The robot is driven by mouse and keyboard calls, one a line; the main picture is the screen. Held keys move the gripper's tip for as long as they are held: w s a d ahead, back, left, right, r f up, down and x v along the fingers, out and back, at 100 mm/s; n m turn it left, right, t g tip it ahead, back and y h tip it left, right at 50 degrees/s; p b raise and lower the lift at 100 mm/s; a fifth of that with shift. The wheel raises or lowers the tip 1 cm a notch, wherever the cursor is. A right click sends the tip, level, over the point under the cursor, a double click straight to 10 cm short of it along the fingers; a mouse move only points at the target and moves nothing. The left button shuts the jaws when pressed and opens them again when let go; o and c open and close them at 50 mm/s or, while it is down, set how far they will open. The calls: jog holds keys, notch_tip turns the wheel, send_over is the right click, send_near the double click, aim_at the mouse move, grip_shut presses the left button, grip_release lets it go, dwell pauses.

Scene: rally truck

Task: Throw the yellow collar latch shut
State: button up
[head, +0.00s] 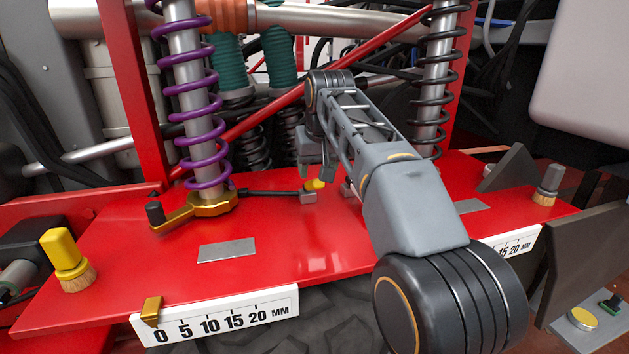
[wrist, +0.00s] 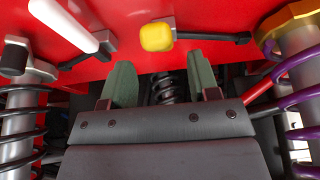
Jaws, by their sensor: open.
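The yellow latch knob (head: 316,184) sits by a small grey block on the red deck, right of the purple spring. A thin black rod (head: 268,192) runs from near it to the gold collar (head: 205,206) at that spring's foot. In the wrist view the yellow knob (wrist: 157,37) is at top centre, just beyond my fingertips, with the black rod (wrist: 225,38) going right toward the gold collar (wrist: 288,25). My gripper (head: 316,168) is open and empty, close to the knob; its two fingers (wrist: 158,68) are spread apart. I see no contact with the knob.
A white lever (wrist: 65,20) lies left of the knob in the wrist view; my arm hides it in the head view. The gold arm with a black knob (head: 154,212) juts from the collar. A yellow-handled brush (head: 65,250) stands at the deck's left. Springs flank my gripper.

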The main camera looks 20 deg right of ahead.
jog(key=shift+x, duration=2.25)
grip_shut()
